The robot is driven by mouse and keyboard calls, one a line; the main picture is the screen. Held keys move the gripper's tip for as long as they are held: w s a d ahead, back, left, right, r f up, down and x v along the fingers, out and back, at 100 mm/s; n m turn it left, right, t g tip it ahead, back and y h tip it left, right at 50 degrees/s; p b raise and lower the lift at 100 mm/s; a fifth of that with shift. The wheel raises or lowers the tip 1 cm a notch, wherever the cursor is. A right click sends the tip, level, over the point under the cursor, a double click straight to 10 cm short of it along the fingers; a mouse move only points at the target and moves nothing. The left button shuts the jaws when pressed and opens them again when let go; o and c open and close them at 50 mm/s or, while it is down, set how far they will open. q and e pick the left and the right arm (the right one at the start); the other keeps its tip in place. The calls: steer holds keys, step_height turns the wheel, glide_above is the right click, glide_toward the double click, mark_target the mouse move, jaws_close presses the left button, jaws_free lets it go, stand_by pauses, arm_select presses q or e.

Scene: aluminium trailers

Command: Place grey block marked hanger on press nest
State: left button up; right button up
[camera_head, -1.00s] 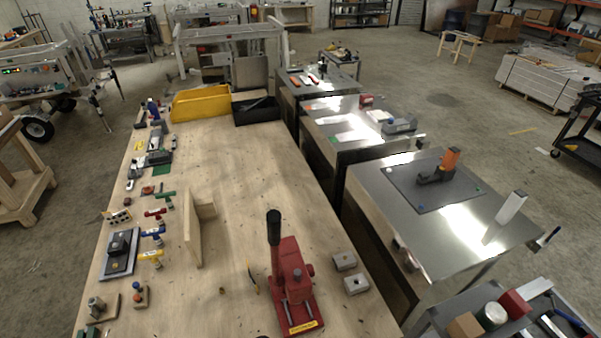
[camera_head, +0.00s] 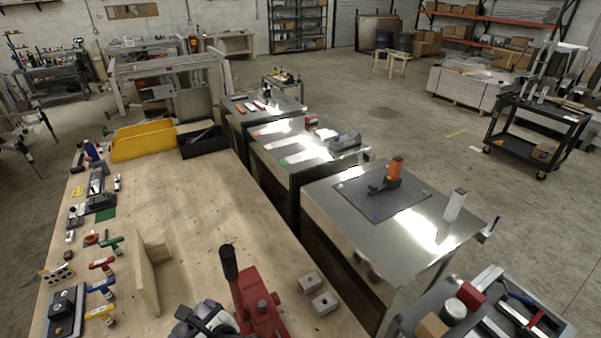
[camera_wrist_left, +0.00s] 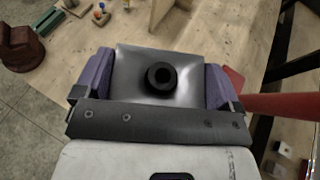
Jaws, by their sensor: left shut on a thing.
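In the left wrist view my left gripper (camera_wrist_left: 158,78) has its purple fingers shut on both sides of a grey block (camera_wrist_left: 135,60) with a black round collar on its face. I cannot read any marking on it. In the head view my left gripper (camera_head: 205,322) is at the bottom edge, just left of the red press (camera_head: 258,305) with its black-gripped lever. The press base and nest are cut off below the picture. A red bar beside the block in the wrist view (camera_wrist_left: 285,105) seems to be part of the press. My right gripper does not show.
Two small grey blocks (camera_head: 310,282) (camera_head: 324,303) lie on the wooden bench right of the press. A wooden angle piece (camera_head: 148,275) stands on the left. Coloured tools line the left edge. Yellow (camera_head: 143,140) and black (camera_head: 202,141) bins stand at the far end. The bench middle is clear.

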arm_select(q)
steer(key=s+d+r+m+t+h, duration=0.3)
steer(key=d+m+t+h, duration=0.2)
steer(key=m, duration=0.1)
stand_by(0.8)
steer(key=shift+s, duration=0.1)
stand_by(1.0)
